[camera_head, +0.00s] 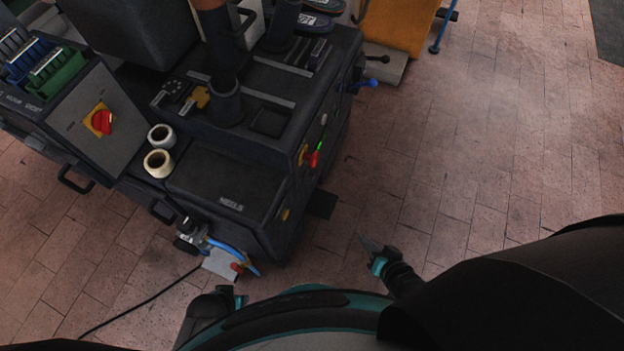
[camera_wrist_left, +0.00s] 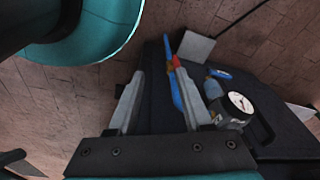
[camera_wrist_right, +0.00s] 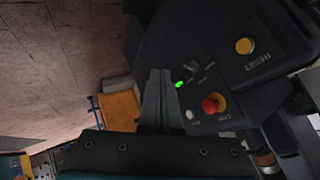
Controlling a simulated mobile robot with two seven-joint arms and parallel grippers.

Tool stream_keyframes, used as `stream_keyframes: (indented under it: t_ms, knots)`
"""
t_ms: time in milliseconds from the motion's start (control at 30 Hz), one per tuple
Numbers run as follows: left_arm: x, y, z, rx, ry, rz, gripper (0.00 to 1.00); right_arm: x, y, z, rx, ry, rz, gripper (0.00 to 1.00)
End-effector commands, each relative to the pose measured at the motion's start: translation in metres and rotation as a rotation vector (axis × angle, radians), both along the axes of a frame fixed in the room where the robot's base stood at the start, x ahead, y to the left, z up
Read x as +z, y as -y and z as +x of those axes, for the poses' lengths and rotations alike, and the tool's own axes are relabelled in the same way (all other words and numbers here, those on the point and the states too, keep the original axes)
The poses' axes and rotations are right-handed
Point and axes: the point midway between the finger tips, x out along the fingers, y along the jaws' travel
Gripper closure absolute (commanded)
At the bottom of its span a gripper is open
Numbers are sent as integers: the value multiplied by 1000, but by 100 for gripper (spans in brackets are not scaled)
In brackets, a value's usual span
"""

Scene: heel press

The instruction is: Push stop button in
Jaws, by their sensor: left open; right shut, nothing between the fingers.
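The stop button is a red round knob (camera_head: 314,159) on the right side face of the dark machine (camera_head: 225,190). In the right wrist view the red button (camera_wrist_right: 211,104) stands out from a dark panel, right of my fingers. My right gripper (camera_head: 370,245) is shut and empty, apart from the button, over the floor right of the machine; its closed fingers also show in the right wrist view (camera_wrist_right: 158,75). My left gripper (camera_wrist_left: 160,85) is open, with empty space between its fingers, near the machine's front lower corner.
A yellow reset button (camera_wrist_right: 244,46) and a lit green lamp (camera_wrist_right: 180,84) share the button's panel. A pressure gauge (camera_wrist_left: 240,102) and blue hose (camera_head: 235,250) stick out at the machine's front. A red rotary switch (camera_head: 101,120) is at left. Floor to the right is clear.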

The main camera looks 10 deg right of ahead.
Motion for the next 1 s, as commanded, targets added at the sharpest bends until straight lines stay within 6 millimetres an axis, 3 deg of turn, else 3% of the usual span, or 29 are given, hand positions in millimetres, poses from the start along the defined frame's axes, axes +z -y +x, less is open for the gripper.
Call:
stream_keyframes:
  t_ms: [67,200,367,633,1000]
  knots:
    - [-12,3,17,3,23,-3,50,-6,-4,20,-60,91,115,100]
    - [-10,6,41,7,52,-8,50,8,-10,48,-161,232,341,100]
    - [-2,9,60,12,83,-12,50,25,-15,66,-255,357,616,100]
    - [15,10,72,15,114,-15,50,47,-16,74,-348,460,940,100]
    - [23,10,73,16,119,-16,50,55,-15,75,-365,476,1003,100]
